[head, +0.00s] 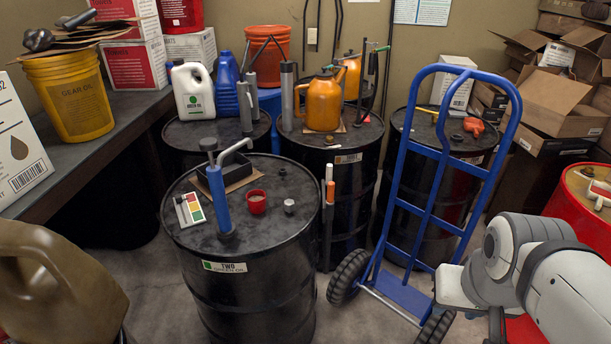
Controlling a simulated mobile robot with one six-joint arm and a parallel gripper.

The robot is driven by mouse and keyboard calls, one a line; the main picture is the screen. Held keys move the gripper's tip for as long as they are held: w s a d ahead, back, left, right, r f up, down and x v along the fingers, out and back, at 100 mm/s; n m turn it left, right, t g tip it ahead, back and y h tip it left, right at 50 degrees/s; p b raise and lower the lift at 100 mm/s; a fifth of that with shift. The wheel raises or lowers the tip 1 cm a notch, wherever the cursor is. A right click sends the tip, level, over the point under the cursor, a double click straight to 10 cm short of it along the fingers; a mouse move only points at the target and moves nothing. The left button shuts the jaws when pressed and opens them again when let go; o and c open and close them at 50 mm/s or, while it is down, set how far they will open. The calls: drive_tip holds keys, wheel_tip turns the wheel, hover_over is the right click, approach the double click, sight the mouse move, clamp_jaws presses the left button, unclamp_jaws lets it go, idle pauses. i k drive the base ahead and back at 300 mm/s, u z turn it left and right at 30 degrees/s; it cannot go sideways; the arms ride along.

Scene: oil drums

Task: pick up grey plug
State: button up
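A small grey plug (289,206) sits on the top of the nearest black drum (255,285), toward the right part of the lid. It stands alone, to the right of a red cup (257,201). My arm shows at the lower right, in front of the red drum and to the right of the hand truck. I cannot make out my gripper's fingers in this view. No part of my arm is near the grey plug.
A blue hand pump (219,195) rises from the same lid, beside a colour card (189,210) and a tray. A blue hand truck (404,289) stands between my arm and that drum. Several drums with jugs and orange cans crowd behind. A jerrycan (55,285) is lower left.

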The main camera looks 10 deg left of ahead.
sight(289, 204)
drive_tip(key=u, duration=0.05)
drive_tip(key=i, duration=1.05)
drive_tip(key=u, duration=1.4)
